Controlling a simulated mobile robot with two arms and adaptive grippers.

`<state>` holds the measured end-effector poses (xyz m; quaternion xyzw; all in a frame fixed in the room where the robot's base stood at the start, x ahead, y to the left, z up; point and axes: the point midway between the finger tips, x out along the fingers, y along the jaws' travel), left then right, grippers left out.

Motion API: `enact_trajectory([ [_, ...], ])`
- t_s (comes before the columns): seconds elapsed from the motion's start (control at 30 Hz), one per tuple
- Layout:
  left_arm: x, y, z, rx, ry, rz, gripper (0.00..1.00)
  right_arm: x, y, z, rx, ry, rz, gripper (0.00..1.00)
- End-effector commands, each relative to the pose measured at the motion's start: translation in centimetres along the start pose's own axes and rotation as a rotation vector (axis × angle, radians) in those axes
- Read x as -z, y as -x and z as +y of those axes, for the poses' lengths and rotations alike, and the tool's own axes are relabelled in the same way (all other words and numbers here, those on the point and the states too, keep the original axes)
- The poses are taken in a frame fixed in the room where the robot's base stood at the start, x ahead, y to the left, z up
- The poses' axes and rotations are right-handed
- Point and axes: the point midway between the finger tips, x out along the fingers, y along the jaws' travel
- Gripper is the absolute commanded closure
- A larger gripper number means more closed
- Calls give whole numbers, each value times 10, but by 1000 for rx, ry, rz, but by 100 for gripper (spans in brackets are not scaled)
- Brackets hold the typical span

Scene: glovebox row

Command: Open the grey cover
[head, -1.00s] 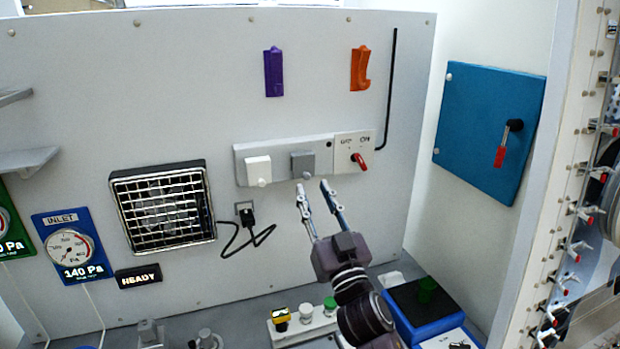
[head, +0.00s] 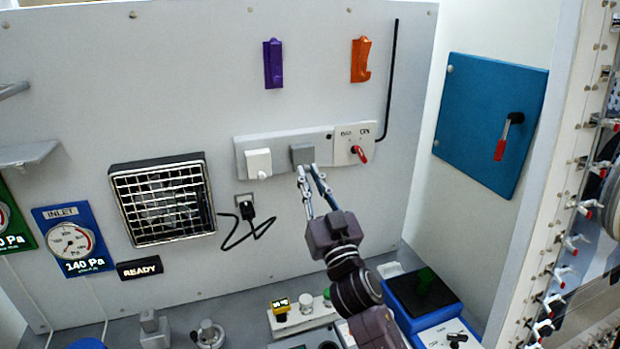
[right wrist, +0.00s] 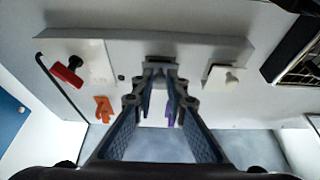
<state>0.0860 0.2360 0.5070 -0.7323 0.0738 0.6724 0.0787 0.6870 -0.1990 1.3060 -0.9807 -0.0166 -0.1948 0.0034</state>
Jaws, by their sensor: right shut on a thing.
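The grey cover (head: 302,153) is a small square flap in the middle of the pale wall panel (head: 284,141). It looks closed, lying against the panel. My right gripper (head: 310,171) reaches up from below with its fingertips at the cover's lower edge, shut on it. In the right wrist view the fingers (right wrist: 161,80) converge on the grey cover (right wrist: 159,64), and they hide part of its lower edge. What lies behind the cover is hidden. My left gripper is not in view.
A white cover (head: 258,163) with a knob is left of the grey one. A red-handled switch (head: 359,152) is to its right. A black cable (head: 245,225) and a fan grille (head: 163,200) are lower left. A blue box (head: 424,297) stands below right.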

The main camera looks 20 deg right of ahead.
Motion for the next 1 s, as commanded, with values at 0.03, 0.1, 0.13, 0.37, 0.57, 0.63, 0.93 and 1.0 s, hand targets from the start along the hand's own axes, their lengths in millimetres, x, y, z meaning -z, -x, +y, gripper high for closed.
enact_trajectory([
  [0.03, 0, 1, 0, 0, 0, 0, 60, 0, 0, 0, 1, 0, -1, 100],
  [0.1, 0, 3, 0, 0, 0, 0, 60, 2, 0, 0, 1, 0, -7, 100],
  [0.13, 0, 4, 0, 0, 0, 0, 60, 2, 0, 0, 1, 0, -12, 100],
  [0.37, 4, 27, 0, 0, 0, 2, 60, 14, 0, 0, 4, 3, -91, 100],
  [0.57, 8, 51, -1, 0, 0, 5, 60, 26, 1, -1, 4, 4, -226, 100],
  [0.63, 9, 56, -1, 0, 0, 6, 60, 30, 2, 0, 4, 3, -280, 100],
  [0.93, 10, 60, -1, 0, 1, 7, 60, 49, 0, -2, 5, 1, -521, 100],
  [1.0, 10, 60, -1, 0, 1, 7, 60, 55, -2, -2, 5, 1, -576, 100],
])
